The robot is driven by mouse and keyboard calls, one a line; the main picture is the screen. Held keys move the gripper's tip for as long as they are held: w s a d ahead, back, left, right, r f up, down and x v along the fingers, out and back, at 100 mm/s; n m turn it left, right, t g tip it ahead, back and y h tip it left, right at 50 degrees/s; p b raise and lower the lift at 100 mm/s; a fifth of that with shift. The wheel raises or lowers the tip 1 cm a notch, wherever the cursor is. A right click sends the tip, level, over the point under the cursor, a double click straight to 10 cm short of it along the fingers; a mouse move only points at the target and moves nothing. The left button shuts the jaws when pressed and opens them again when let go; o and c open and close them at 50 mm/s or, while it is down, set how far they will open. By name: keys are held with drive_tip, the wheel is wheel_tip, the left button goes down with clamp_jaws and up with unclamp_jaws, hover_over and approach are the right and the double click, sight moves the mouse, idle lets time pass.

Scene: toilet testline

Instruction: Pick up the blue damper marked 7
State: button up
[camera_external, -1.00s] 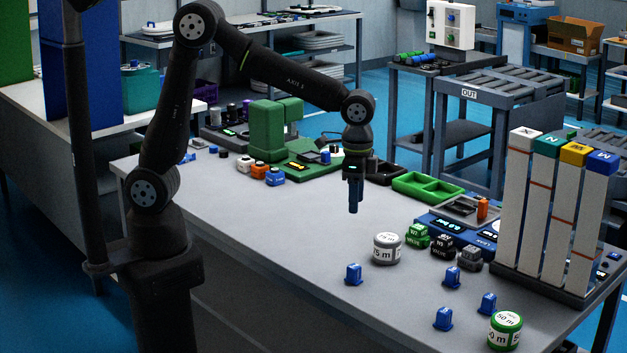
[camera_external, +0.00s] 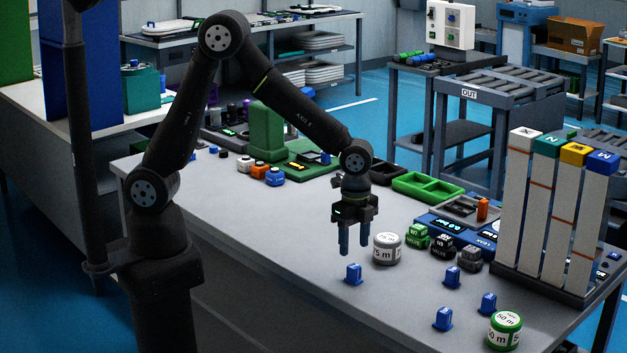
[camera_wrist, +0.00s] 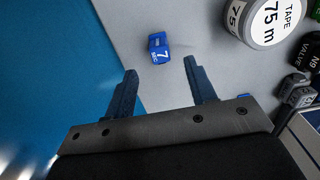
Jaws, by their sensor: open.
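The blue damper marked 7 (camera_wrist: 159,48) lies on the grey table in the wrist view, a little beyond the gap between my fingertips. In the external view a blue damper (camera_external: 353,273) stands just below my gripper (camera_external: 355,252), close to the 75 m tape, and its place matches. My gripper is open and empty, with two blue fingers pointing down above the table. In the wrist view its fingertips (camera_wrist: 160,66) are apart, and nothing is between them. Three other blue dampers, such as the one at the right (camera_external: 452,277), stand farther right; their marks are unreadable.
A grey 75 m tape roll (camera_external: 387,249) stands close to the right of my gripper. Green and black valve blocks (camera_external: 441,244) stand beyond it. A green 50 m roll (camera_external: 505,331) is at the front right. The table's left edge runs near the damper.

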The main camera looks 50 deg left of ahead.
sight(354, 266)
drive_tip(key=f, duration=0.7)
drive_tip(key=shift+d+f, duration=0.15)
drive_tip(key=shift+d, duration=0.05)
drive_tip(key=c, duration=1.1)
